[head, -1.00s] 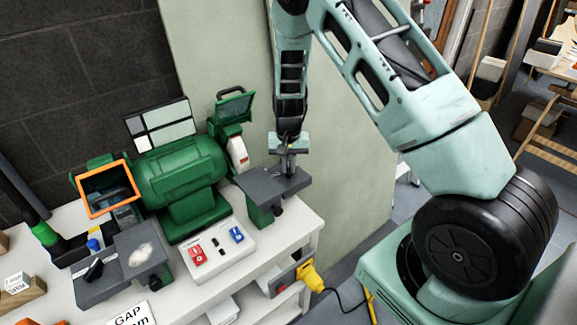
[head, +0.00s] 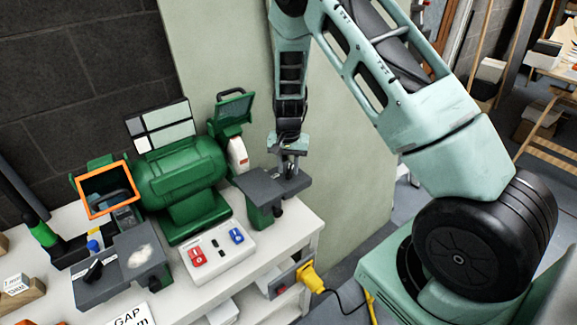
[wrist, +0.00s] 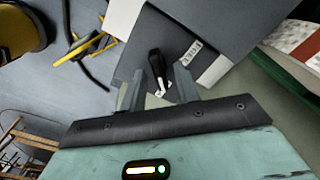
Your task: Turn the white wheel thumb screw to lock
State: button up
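The white grinding wheel (head: 238,155) is at the right end of the green bench grinder (head: 182,172). Its grey tool rest (head: 262,186) stands in front of it, and the rest's top also shows in the wrist view (wrist: 210,25). A black thumb screw (wrist: 155,62) sits on the rest beside a white label (wrist: 191,53) with dark lettering. My gripper (head: 291,170) points down over the rest. In the wrist view my gripper (wrist: 160,82) is open, its fingers on either side of the thumb screw, with a gap visible. The gripper hides the screw in the head view.
A second rest (head: 120,262) with its own black knob (head: 93,271) stands at the left. A switch box (head: 216,248) with red and blue switches sits between the rests. A yellow plug (head: 311,277) hangs at the bench's front. Floor right of the bench is partly clear.

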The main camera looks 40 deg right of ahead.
aim_at(289, 169)
jog(key=shift+r, duration=0.1)
notch_tip(289, 169, up, 17)
jog(key=b, duration=0.3)
dwell(0.4)
dwell(0.4)
